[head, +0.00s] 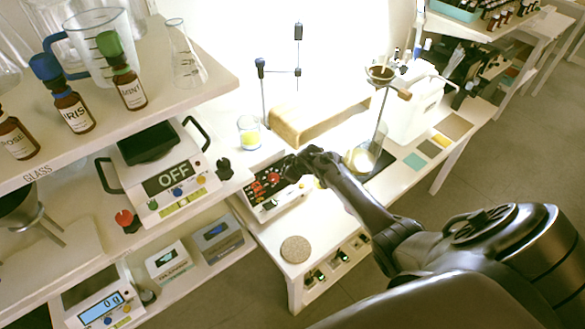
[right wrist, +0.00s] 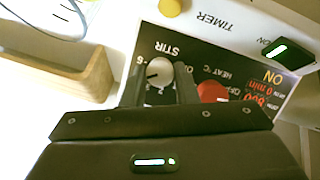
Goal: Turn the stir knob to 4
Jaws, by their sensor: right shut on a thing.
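The stir knob (right wrist: 158,73) is a pale round knob beside the upside-down STIR label in the right wrist view. It sits on the dark front panel of the stirrer (head: 268,190). My right gripper (right wrist: 160,88) is shut on the knob, one finger on each side. In the head view the right gripper (head: 308,163) reaches the panel's right end and hides the knob there. Most of the knob's scale is covered by the fingers, so its setting cannot be read. My left gripper is not in view.
A red heat knob (right wrist: 212,92) is close beside the right gripper's finger. The panel also has a yellow button (right wrist: 170,7) and a lit switch (right wrist: 280,50). A round cork mat (head: 295,249) lies in front.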

